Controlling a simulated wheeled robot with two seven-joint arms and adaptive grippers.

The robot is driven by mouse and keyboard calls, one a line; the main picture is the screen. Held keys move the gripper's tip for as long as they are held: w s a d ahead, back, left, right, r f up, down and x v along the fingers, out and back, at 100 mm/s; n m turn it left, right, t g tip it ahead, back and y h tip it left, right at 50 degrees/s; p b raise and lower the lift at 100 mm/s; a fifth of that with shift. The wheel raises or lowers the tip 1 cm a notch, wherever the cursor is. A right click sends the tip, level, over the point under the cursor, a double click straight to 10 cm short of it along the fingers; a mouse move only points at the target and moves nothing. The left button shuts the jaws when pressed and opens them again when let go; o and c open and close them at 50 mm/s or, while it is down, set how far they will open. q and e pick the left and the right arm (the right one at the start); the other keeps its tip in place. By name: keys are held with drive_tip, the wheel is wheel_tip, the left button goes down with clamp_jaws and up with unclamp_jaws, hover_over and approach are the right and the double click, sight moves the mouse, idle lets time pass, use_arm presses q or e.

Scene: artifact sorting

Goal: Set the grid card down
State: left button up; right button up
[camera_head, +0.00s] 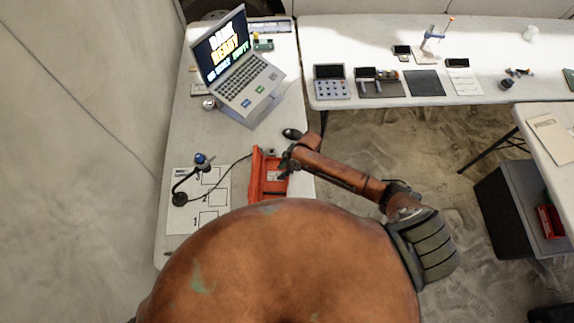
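A white sheet (183,218) with numbered squares 1, 2 and 3 lies flat on the left table; I cannot tell whether it is the grid card. An orange-red tray (257,170) sits to its right at the table's edge, with a small pale piece in it that is too small to make out. My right gripper (286,163) is small and dark at the tray's upper right side, and its fingers are too unclear to tell open from shut or holding anything. My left gripper is not in view.
A blue-topped stand (201,160) with a cable stands on the sheet. The back table (345,32) holds several devices and a dark mat. A dark bin (505,212) stands on the floor at right.

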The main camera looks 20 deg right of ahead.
drive_tip(key=v, duration=0.9)
drive_tip(key=shift+d+r, duration=0.2)
drive_tip(key=shift+r, duration=0.1)
drive_tip(key=shift+s, duration=0.1)
